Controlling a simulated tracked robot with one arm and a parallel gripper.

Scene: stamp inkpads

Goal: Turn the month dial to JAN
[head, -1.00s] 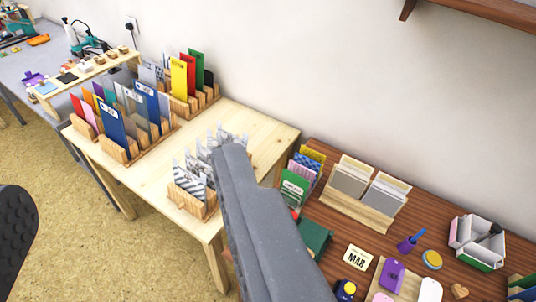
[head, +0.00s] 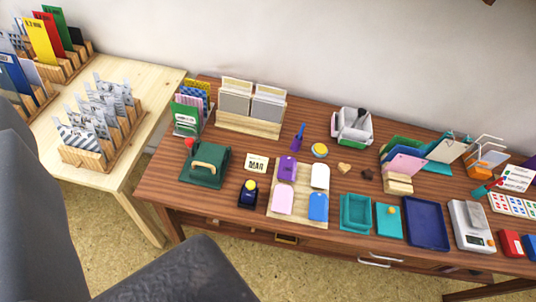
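A small cream card (head: 256,162) reading MAR lies on the brown wooden table, left of the middle of the view. Just below it stands a small dark blue device (head: 248,193) with a yellow part on top; it may be the one with the month dial, but no lettering on it can be read from here. The grey forms at the left and bottom look like parts of my arm. I see no fingertips of my gripper, and nothing of mine touches the card or the device.
A green device with a wooden handle (head: 206,164) stands left of the card. A wooden board (head: 300,215) with purple, white, pink and blue pads lies to the right. Teal trays, a navy tray (head: 427,223) and a scale (head: 470,226) lie farther right. A pale table (head: 140,150) adjoins at left.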

